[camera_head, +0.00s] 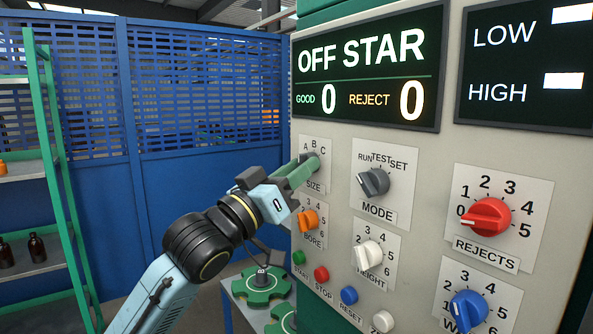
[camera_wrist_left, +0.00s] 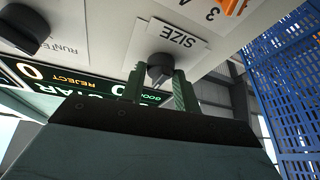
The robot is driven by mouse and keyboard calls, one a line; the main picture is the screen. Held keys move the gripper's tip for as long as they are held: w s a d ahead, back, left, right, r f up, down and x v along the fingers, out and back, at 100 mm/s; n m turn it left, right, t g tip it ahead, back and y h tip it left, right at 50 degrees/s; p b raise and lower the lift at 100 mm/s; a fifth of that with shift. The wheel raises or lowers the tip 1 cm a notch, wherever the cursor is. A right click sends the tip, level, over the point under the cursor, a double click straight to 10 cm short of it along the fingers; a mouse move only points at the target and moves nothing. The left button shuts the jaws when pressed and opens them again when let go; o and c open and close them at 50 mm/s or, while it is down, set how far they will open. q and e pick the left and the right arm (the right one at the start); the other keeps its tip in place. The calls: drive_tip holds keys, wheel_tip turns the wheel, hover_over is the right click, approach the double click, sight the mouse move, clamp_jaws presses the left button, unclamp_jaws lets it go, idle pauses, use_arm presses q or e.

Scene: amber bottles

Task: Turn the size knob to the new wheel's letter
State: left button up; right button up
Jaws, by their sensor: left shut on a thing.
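The dark size knob (camera_wrist_left: 160,68) sits above its SIZE label in the head view, with the letters A, B and C (camera_head: 314,146) around it. My left gripper (camera_head: 308,168) is shut on this knob, its green fingers on either side. The fingers hide most of the knob in the head view, so I cannot tell which letter it points to. Green star wheels (camera_head: 250,290) lie on a low surface below; a mark on one dark hub is too small to read. My right gripper is not in view.
The panel's display (camera_head: 368,70) reads OFF STAR, good 0, reject 0. Close by are the grey mode knob (camera_head: 374,183), orange bore knob (camera_head: 308,220), white height knob (camera_head: 368,254) and red rejects knob (camera_head: 487,217). A blue fence (camera_head: 170,140) stands behind my arm.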

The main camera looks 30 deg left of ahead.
use_arm(q)
drive_tip(key=shift+m, duration=0.3)
drive_tip(key=shift+w+a+m+g+h+p, duration=0.15)
drive_tip(key=shift+m+g+h, duration=0.3)
drive_tip(key=shift+m+h, duration=1.15)
drive_tip(key=shift+s+a+m+g+h+p, duration=0.1)
drive_tip(key=shift+m+g+h, duration=0.5)
drive_tip(key=shift+m, duration=1.95)
drive_tip(key=shift+w+a+m+g+h+p, duration=0.15)
drive_tip(key=shift+m+g+h, duration=0.2)
drive_tip(key=shift+m+h, duration=1.3)
drive_tip(key=shift+m+y, duration=0.25)
drive_tip(key=shift+m, duration=0.55)
drive_tip(key=o, duration=1)
drive_tip(key=shift+c, duration=0.2)
drive_tip(key=shift+s, duration=0.1)
